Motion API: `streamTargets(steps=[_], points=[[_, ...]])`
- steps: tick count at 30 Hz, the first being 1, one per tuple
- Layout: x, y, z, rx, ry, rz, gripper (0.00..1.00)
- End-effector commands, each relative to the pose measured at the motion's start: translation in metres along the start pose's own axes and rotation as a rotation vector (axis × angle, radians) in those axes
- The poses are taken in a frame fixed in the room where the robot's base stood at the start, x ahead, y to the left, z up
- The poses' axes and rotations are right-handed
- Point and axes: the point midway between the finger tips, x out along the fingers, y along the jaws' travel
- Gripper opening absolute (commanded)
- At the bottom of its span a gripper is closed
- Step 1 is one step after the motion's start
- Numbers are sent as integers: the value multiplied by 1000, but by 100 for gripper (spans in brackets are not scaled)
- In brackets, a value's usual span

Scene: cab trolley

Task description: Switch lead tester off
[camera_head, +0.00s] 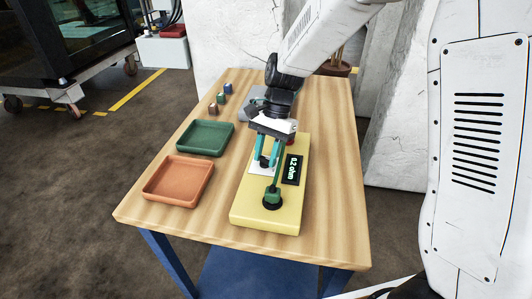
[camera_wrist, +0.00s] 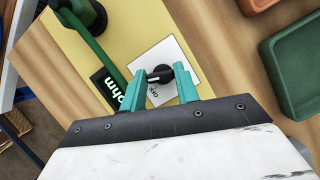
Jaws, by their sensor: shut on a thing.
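The lead tester is a yellow box (camera_head: 265,222) on the wooden table, with a lit display (camera_head: 291,170) reading 0.2 ohm. A green lead (camera_head: 276,178) runs along it to a round black socket (camera_head: 271,199) at its near end. A black knob (camera_wrist: 158,75) with a white mark sits on a white plate (camera_wrist: 175,58) lettered OFF. The mark points toward the left in the wrist view, not clearly at OFF. My gripper (camera_head: 265,160) reaches down over the plate; its teal fingers (camera_wrist: 161,80) are shut on the knob, one on each side.
A green tray (camera_head: 205,150) and an orange tray (camera_head: 152,196) stand left of the tester, both empty. Small brown (camera_head: 213,108), green (camera_head: 220,97) and blue (camera_head: 228,88) pieces stand behind them. A grey item (camera_head: 247,113) is partly hidden behind my gripper. The table's near left is clear.

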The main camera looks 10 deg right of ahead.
Motion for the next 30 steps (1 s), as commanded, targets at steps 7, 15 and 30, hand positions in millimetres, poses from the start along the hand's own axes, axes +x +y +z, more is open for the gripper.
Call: streamTargets(steps=[7, 15, 30], points=[[-1, -2, 0, -206, 1, 84, 8], [-1, -4, 0, -442, 1, 182, 8], [-1, -5, 0, -759, 3, 312, 8]])
